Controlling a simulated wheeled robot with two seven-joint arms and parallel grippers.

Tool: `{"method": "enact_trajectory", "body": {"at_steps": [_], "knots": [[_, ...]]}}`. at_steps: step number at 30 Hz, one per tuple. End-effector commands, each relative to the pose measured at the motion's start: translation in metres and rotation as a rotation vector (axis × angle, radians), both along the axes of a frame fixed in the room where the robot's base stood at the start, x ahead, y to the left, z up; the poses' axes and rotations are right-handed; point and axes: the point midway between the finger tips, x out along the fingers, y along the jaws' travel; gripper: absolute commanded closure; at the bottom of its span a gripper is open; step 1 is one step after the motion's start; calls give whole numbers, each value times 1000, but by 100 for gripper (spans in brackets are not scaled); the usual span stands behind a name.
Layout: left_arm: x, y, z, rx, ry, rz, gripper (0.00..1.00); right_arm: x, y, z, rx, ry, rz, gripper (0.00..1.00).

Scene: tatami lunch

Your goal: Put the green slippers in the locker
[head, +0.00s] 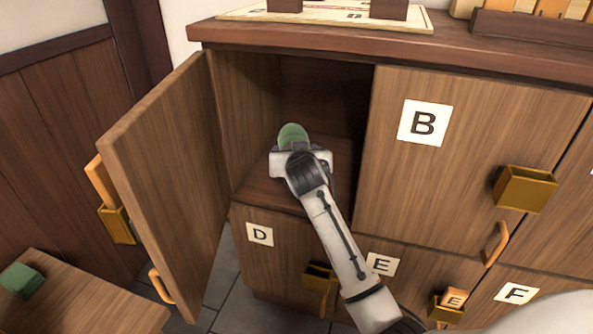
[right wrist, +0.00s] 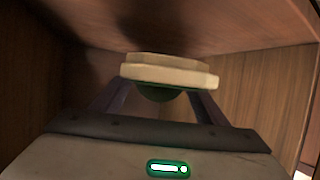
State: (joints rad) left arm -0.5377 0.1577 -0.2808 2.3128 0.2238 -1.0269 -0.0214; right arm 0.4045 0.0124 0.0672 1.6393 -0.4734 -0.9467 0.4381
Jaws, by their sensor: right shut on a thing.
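The green slippers (head: 293,133) show as a rounded green end inside the open locker (head: 262,192), at its upper left compartment. In the right wrist view the slippers (right wrist: 168,76) show pale beige soles, with a dark green part below. My right gripper (head: 297,152) is inside the compartment, shut on the slippers and holding them above the compartment floor. Its fingers also show in the right wrist view (right wrist: 160,98), on both sides of the slippers. The locker door (head: 165,185) stands wide open to the left. My left gripper is not in view.
Shut doors B (head: 450,150), D (head: 285,265), E (head: 405,280) and F (head: 530,285) surround the opening. A brass key box (head: 525,188) juts from door B. A wooden bench (head: 85,305) with a green block (head: 22,280) stands at lower left.

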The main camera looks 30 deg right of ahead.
Motion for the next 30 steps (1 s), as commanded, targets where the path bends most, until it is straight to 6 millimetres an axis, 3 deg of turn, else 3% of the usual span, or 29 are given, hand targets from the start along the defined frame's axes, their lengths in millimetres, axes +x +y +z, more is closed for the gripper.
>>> {"method": "enact_trajectory", "body": {"at_steps": [7, 14, 15, 18, 30], "knots": [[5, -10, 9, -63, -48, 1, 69, 0, 0, -41, -1, -1, 1, 59], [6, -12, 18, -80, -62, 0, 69, 0, 0, -44, -1, -2, 1, 59], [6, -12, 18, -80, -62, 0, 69, 0, 0, -45, 0, 1, 0, 31], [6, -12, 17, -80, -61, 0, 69, 0, 0, -45, 1, 1, 1, 15], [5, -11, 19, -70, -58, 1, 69, -7, 4, -40, 1, 0, 2, 14]]}}
